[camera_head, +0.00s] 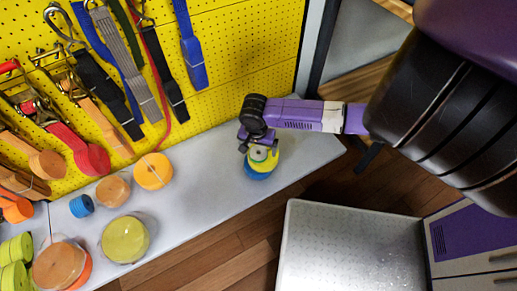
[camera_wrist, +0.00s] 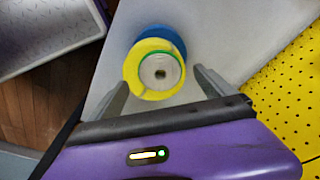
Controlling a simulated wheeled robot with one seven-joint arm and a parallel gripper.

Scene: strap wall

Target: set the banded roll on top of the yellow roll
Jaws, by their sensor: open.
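A blue layer (camera_wrist: 168,33) and a wide yellow ring (camera_wrist: 133,72) sit together under my gripper. At the yellow ring's middle is a smaller pale round piece (camera_wrist: 161,71) with a green rim and a dark hole, which looks like the banded roll resting on the yellow roll. In the head view the yellow (camera_head: 262,161) shows above the blue (camera_head: 258,174), on the grey bench. My gripper (camera_head: 258,145) is over them, partly hiding the top. In the wrist view its fingers (camera_wrist: 162,82) are apart, one on each side of the pale piece. I cannot tell whether they touch it.
The grey bench (camera_head: 211,185) is bare around the stack. Other rolls stand to the left: yellow-orange (camera_head: 153,171), tan (camera_head: 112,190), small blue (camera_head: 81,206) and yellow-green (camera_head: 125,239). Straps hang on the yellow pegboard (camera_head: 235,50) behind. A pale tray-like surface (camera_head: 345,250) is in front.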

